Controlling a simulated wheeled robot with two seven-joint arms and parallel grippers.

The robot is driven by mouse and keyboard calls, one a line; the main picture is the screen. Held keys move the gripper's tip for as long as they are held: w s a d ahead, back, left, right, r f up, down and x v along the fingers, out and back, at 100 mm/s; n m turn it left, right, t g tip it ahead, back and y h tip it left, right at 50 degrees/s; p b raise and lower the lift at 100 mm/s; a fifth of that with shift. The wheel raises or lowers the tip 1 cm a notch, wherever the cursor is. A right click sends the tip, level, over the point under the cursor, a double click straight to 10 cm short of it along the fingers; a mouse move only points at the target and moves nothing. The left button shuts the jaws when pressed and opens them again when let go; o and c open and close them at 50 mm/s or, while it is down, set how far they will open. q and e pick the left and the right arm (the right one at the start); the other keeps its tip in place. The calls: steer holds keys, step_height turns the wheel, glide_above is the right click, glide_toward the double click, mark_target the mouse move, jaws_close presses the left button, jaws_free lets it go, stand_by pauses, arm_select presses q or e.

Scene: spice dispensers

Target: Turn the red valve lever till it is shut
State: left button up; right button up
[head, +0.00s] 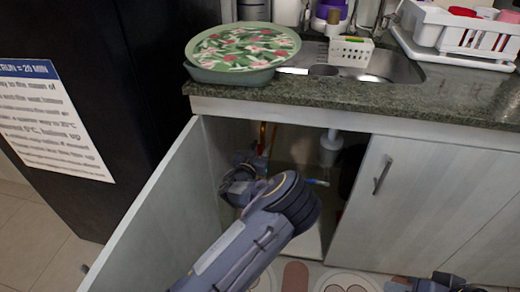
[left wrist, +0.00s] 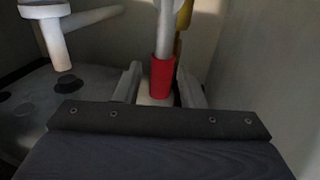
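The red valve lever (left wrist: 160,76) shows in the left wrist view as a red sleeve below a pale grey rod. It stands between the two fingers of my left gripper (left wrist: 160,88), with a visible gap on each side. The fingers are apart and not closed on it. In the head view my left gripper (head: 259,154) reaches into the open cabinet under the sink, close to a thin orange-red upright part at the back. The valve body is mostly hidden there. Part of my right arm shows at the bottom right edge; its fingers cannot be made out.
The open cabinet door (head: 160,205) stands left of my arm. A white drain pipe (head: 331,148) hangs right of the gripper; it also shows in the left wrist view (left wrist: 52,35). The granite counter (head: 300,92) lies above. The closed door (head: 400,200) is on the right.

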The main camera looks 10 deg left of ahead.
arm_select(q)
jaws_close()
stand_by(0.4)
steer(key=d+f+m+g+y+b, duration=0.1)
steer(key=d+f+m+y+b, duration=0.2)
steer(key=d+f+m+b, duration=0.4)
steer(key=shift+d+f+m+g+y+b, duration=0.15)
steer(key=shift+f+m+g+y+b, duration=0.2)
steer(key=shift+m+b, duration=3.35)
steer(key=shift+f+m+p, duration=0.15)
steer(key=shift+m+p, duration=0.7)
steer(key=shift+m, duration=0.05)
